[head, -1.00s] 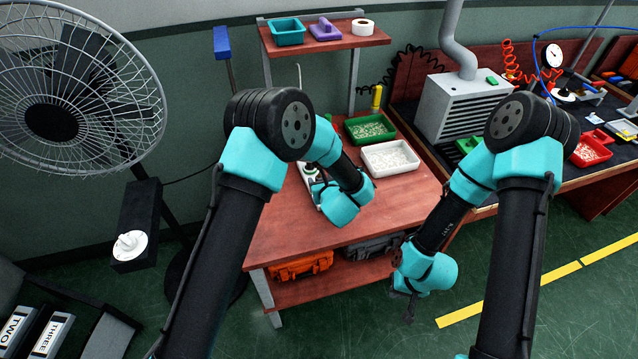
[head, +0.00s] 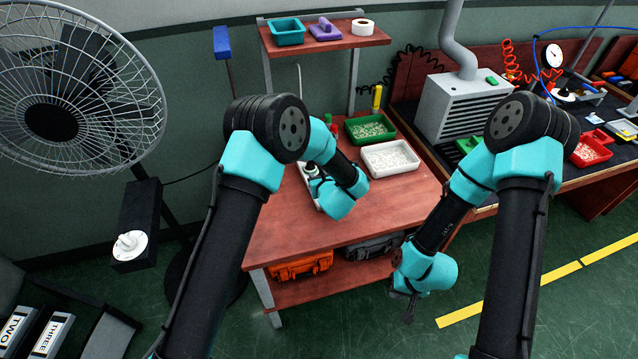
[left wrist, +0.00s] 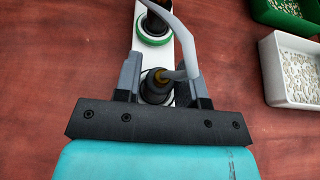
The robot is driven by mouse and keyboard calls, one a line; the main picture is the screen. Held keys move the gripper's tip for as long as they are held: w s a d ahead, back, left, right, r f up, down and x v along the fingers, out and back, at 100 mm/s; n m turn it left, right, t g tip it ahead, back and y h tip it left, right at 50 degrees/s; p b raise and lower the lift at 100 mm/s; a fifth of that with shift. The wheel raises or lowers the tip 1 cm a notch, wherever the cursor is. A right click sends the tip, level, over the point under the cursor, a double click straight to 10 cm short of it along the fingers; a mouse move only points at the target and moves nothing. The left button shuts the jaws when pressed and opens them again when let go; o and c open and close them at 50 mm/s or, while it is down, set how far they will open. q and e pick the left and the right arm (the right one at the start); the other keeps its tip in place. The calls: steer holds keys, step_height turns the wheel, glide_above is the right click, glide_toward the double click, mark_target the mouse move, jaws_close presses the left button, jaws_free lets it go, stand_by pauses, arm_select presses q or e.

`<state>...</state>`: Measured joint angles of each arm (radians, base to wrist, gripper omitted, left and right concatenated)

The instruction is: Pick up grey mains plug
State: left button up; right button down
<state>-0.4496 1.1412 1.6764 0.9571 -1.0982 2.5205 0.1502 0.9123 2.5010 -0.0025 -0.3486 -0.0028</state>
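In the left wrist view a white power strip (left wrist: 184,60) lies on the red-brown table. A dark round plug (left wrist: 153,90) with a grey cable stands on it, between the fingers of my left gripper (left wrist: 166,88). The fingers are apart, with a visible gap on the right side. A second dark plug (left wrist: 155,22) with a green ring beneath it sits farther up the strip. I cannot tell clearly which is the grey mains plug. In the head view my left wrist mostly hides the strip (head: 308,170). My right gripper (head: 408,305) hangs beside the table; its fingers are too small to judge.
A white tray (head: 391,174) and a green tray (head: 351,137) of small parts stand right of the strip. A shelf (head: 345,42) rises behind. The front of the tabletop (head: 290,235) is clear. A fan (head: 70,105) stands at left.

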arm_select(q)
steer(key=c, duration=0.6)
steer(key=shift+r, duration=0.1)
steer(key=shift+r, duration=0.65)
step_height(320, 180, up, 2)
steer(key=shift+r, duration=0.1)
steer(key=s, duration=0.5)
steer(key=s+r, duration=0.1)
steer(key=s, duration=1)
steer(key=shift+r, duration=0.15)
